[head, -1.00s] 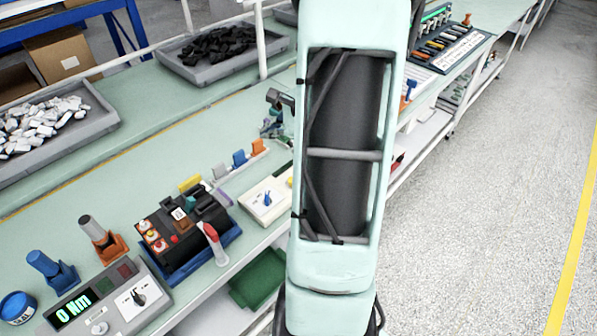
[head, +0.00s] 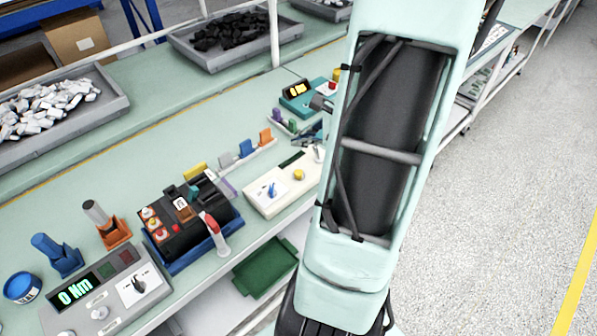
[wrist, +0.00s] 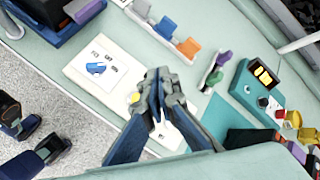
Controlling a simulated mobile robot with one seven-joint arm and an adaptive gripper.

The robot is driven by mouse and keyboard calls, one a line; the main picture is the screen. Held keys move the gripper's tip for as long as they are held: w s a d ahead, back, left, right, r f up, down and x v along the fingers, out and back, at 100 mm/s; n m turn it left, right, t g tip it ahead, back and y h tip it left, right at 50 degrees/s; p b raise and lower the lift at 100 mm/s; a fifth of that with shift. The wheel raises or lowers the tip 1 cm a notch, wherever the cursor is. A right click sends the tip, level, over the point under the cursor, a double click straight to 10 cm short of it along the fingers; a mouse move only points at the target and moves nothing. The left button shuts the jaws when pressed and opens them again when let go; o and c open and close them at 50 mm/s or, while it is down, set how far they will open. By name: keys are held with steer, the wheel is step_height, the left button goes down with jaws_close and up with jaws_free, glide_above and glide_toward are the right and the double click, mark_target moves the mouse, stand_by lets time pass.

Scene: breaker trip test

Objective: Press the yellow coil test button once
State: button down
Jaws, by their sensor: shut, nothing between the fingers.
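The yellow button (head: 299,174) sits on a white box (head: 262,198) near the front edge of the bench, right of a blue rotary knob (head: 271,189). In the wrist view the yellow button (wrist: 135,97) shows just left of my gripper (wrist: 158,76), partly covered by its fingers. My gripper's fingers are together and empty, over the right part of the white box. Whether they touch the box, I cannot tell. In the head view my arm hides part of the box's right end and most of my gripper.
A teal device (head: 296,103) with a lit yellow display stands behind the box. A rail (head: 240,163) with coloured clips lies behind it to the left. A black breaker (head: 180,232) in a blue tray stands left.

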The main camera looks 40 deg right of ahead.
steer(key=b, duration=0.6)
glide_above(300, 173)
step_height(300, 173, down, 8)
steer(key=shift+s+r, duration=0.1)
steer(key=shift+r, duration=0.15)
steer(key=shift+f+b, duration=0.3)
steer(key=shift+f, duration=0.2)
stand_by(0.5)
steer(key=shift+f+b, duration=0.45)
steer(key=shift+b, duration=0.15)
steer(key=shift+f+b, duration=0.5)
steer(key=shift+b, duration=0.1)
stand_by(0.5)
steer(key=shift+r, duration=0.1)
steer(key=shift+r+p, duration=0.65)
steer(key=shift+r, duration=0.2)
